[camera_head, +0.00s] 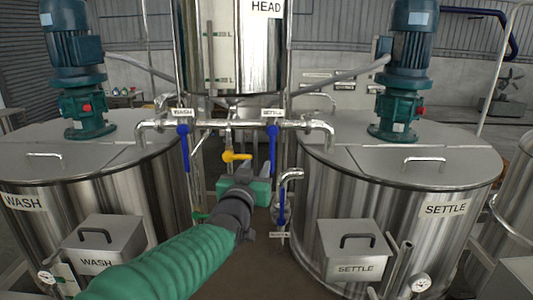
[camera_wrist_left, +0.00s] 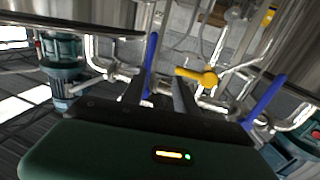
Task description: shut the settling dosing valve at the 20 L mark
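The settle dosing valve's blue handle (camera_head: 272,148) hangs straight down from the horizontal pipe, under the SETTLE tag (camera_head: 272,112). My left gripper (camera_head: 257,180) is just below and in front of it. In the left wrist view, which looks upside down, the two dark fingers (camera_wrist_left: 160,92) are apart, with the blue handle (camera_wrist_left: 151,62) seen between and beyond them. Contact cannot be told. The HEAD tank (camera_head: 235,45) stands above with a sight tube (camera_head: 210,55) on its front; its level is too small to read. My right gripper is not in view.
The WASH valve's blue handle (camera_head: 184,148) also hangs down at left. A yellow handle (camera_head: 236,156) lies sideways between them, close to my gripper. A lower blue handle (camera_head: 281,207) is on a pipe at right. The WASH tank (camera_head: 130,205) and SETTLE tank (camera_head: 400,200) flank the gap.

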